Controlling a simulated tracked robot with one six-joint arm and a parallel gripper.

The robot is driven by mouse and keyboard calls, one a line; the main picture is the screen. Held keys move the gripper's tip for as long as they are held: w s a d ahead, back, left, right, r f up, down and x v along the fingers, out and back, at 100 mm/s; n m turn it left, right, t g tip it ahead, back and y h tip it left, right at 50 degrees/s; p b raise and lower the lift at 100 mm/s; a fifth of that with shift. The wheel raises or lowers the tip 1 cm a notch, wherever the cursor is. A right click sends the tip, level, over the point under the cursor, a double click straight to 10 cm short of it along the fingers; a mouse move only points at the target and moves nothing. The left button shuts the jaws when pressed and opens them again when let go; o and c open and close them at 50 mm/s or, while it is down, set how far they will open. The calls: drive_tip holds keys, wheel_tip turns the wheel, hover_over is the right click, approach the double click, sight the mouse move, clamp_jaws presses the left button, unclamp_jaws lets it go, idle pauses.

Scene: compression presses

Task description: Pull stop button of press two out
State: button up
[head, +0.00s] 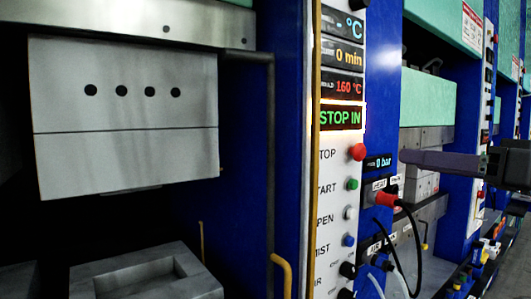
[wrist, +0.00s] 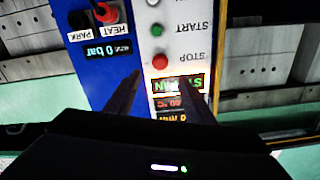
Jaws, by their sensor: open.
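The stop button (head: 357,152) is a red round knob beside the word STOP on the white control panel (head: 335,215) in the head view. Above it a lit display (head: 340,118) reads STOP IN in green. My gripper (head: 403,157) reaches in from the right, its tips apart from the button. The wrist view shows the panel upside down. There the red button (wrist: 160,61) lies ahead, between the lines of the two spread fingers, and the gripper (wrist: 170,77) is open and empty. No press number is legible.
Below the stop button are a green start button (head: 352,184) and several other knobs. A red plug (head: 387,200) with a black cable sits right of the panel under a 0 bar display. The press block (head: 125,110) stands at left; more presses recede at right.

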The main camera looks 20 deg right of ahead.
sight(363, 153)
drive_tip(key=shift+x, duration=5.35)
clamp_jaws()
